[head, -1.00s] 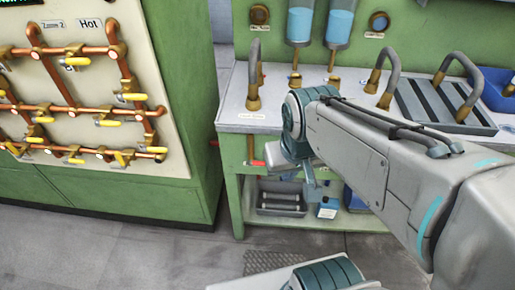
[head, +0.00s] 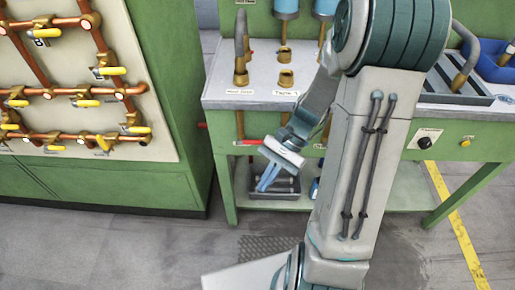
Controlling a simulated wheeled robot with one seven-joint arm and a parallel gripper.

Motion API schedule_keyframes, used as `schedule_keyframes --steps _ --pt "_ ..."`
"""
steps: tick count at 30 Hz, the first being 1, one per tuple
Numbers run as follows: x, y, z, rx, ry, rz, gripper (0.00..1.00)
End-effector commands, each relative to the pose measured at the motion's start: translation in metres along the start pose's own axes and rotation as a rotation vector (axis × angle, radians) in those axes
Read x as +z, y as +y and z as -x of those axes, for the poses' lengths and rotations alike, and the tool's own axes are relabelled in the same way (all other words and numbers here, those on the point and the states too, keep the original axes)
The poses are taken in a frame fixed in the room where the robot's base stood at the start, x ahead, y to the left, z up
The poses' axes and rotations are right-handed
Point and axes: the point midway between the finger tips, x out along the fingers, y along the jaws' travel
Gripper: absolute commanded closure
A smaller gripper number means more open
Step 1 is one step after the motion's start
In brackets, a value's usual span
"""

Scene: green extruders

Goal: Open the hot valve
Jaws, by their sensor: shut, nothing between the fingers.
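No readable "Hot" label shows now, so I cannot tell for certain which valve is the hot one. A valve with a red handle (head: 248,142) sits on a pipe below the front edge of the bench at centre left. Its handle lies roughly level. Several yellow-handled valves (head: 112,71) sit on copper pipes on the cream wall panel at left. My gripper (head: 264,188) is in front of the bench, pointing down and to the left. Its blue fingers are shut and empty. It appears just right of and below the red handle, apart from it; depth is hard to judge.
The green bench (head: 228,193) has a grey top with brass fittings and curved spouts. A dark tray (head: 262,204) sits on its lower shelf, partly behind my gripper. A green cabinet (head: 178,187) stands at left. A floor grate (head: 262,247) lies in front; the floor at left is clear.

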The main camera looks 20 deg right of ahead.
Motion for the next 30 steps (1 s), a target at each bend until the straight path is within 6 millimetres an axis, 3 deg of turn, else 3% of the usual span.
schedule_keyframes --steps 3,12,20,30 --pt "-0.025 -0.002 -0.017 -0.095 -0.164 -0.126 1.00" --pt "-0.079 -0.013 -0.040 -0.361 -0.572 -0.394 1.00" --pt "-0.135 -0.018 -0.048 -0.628 -0.944 -0.575 1.00" --pt "-0.211 -0.005 -0.051 -0.981 -1.402 -0.709 1.00"
